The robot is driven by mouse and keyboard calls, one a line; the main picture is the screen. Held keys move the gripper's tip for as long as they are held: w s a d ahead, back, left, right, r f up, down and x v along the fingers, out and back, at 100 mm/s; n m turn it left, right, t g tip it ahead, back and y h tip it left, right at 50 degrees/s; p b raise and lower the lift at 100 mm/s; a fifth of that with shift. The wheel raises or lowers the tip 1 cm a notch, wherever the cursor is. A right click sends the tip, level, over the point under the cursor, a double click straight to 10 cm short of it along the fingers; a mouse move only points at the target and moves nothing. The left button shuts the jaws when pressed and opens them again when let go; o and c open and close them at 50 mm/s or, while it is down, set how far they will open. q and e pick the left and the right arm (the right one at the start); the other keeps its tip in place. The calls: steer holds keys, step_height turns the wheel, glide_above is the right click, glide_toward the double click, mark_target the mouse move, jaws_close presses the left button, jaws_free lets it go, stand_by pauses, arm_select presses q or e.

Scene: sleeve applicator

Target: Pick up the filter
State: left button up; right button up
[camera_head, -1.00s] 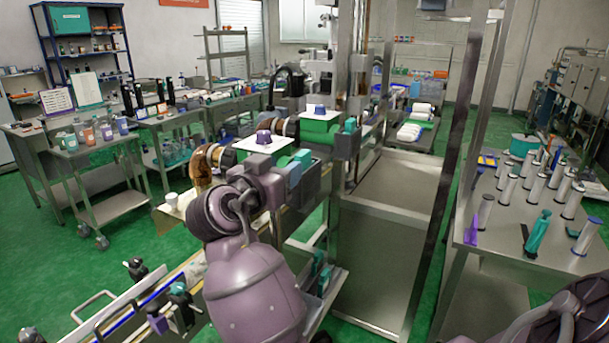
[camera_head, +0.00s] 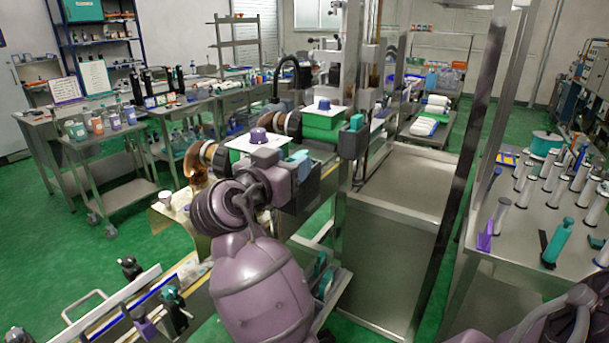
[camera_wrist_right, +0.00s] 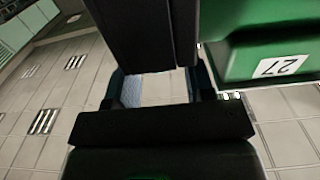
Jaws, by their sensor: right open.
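My right gripper (camera_head: 270,160) is close beside the near machine station, just in front of a green box (camera_head: 250,153). In the right wrist view its dark jaws (camera_wrist_right: 162,90) stand apart, with only a pale background visible between them. On the white top (camera_head: 240,144) of that box stands a purple cup-like piece (camera_head: 257,136). I cannot tell for sure which thing is the filter. A green block labelled 27 (camera_wrist_right: 270,60) is close to the jaws in the right wrist view. My left gripper is not seen.
A dark module (camera_head: 320,180) with a light-blue part is right of the gripper. A second station with a green box (camera_head: 322,128) stands behind. A steel post (camera_head: 480,140) and a table with several cylinders (camera_head: 535,225) are at the right.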

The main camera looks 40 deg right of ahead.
steer(key=shift+w+d, duration=0.1)
steer(key=shift+d, duration=0.2)
steer(key=shift+a, duration=0.15)
steer(key=shift+c, duration=0.6)
jaws_close()
steer(key=shift+r, duration=0.1)
